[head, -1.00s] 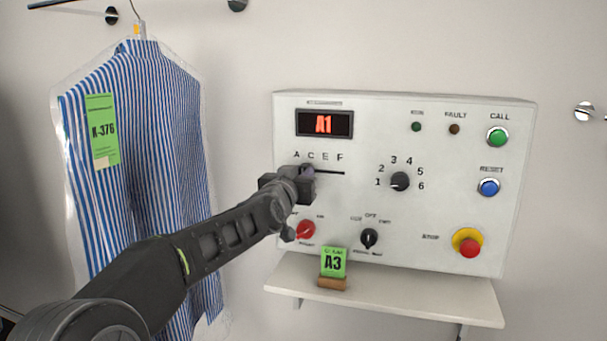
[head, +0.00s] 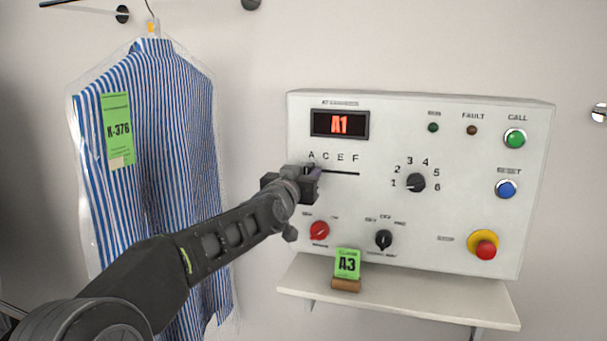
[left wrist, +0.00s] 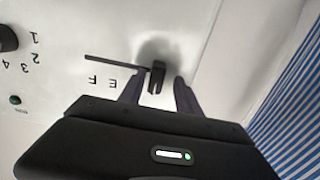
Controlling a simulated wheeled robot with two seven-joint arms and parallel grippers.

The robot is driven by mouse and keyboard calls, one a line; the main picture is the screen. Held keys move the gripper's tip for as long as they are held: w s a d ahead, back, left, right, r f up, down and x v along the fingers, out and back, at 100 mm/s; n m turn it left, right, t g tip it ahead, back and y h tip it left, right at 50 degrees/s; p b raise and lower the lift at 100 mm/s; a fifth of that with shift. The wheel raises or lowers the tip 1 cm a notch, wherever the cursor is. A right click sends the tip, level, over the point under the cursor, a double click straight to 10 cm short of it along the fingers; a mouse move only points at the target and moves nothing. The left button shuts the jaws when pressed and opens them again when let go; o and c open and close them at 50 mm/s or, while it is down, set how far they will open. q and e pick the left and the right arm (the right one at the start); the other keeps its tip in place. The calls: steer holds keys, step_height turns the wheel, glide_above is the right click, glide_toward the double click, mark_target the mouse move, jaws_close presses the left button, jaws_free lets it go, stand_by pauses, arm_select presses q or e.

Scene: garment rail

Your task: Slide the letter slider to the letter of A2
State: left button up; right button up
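The slider's dark knob (left wrist: 157,77) shows in the left wrist view at the slot's end beyond E and F; my gripper hides A and C there. My left gripper (head: 312,176) is at the slot's left end, under A, and covers the knob in the head view. In the left wrist view its two fingers (left wrist: 158,92) are apart on either side of the knob, with gaps visible. My right gripper is not in view.
A number dial (head: 415,183), a red knob (head: 320,230), a black knob (head: 383,239) and several buttons sit on the panel. A green A3 tag (head: 347,263) stands on the shelf (head: 420,303) below. A bagged striped shirt (head: 165,130) hangs at left.

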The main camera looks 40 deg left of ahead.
arm_select(q)
steer(key=b+v, duration=0.1)
steer(key=v, duration=0.6)
steer(key=shift+s+d+b, duration=0.15)
steer(key=shift+s+b, duration=0.2)
